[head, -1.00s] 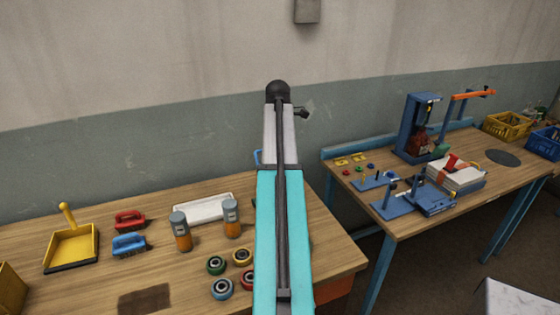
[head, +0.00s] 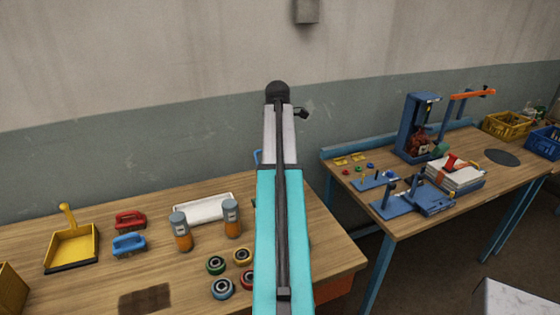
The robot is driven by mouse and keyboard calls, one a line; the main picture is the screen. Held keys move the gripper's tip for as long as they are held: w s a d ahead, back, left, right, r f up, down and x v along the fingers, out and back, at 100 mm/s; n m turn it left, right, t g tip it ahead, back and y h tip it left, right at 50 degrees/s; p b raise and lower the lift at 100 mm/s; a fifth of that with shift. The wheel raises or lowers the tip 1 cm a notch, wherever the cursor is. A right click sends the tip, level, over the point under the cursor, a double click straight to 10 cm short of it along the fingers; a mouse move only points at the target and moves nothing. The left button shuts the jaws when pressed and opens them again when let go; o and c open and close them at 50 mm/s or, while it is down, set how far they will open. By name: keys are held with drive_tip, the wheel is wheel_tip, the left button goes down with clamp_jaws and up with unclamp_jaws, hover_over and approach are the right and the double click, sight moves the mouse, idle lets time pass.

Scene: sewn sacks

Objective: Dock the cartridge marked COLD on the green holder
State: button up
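Two upright cartridges with grey caps and orange bodies stand on the left wooden table: a left cartridge (head: 181,232) and a right cartridge (head: 231,219). Their markings are too small to read, so I cannot tell which is COLD. A green ring-shaped holder (head: 216,265) lies in front of them, grouped with a yellow (head: 242,257), a blue (head: 222,288) and a partly hidden red holder (head: 247,279). All visible holders look empty. My turquoise and grey arm rises just right of them. My gripper's fingers do not show; a small dark part sticks out right of the arm's top.
A white tray (head: 203,207) lies behind the cartridges. Red (head: 130,219) and blue brushes (head: 129,245) and a yellow dustpan (head: 72,244) are at left. A dark patch (head: 145,298) marks the front. The right table (head: 400,226) holds blue fixtures and crates.

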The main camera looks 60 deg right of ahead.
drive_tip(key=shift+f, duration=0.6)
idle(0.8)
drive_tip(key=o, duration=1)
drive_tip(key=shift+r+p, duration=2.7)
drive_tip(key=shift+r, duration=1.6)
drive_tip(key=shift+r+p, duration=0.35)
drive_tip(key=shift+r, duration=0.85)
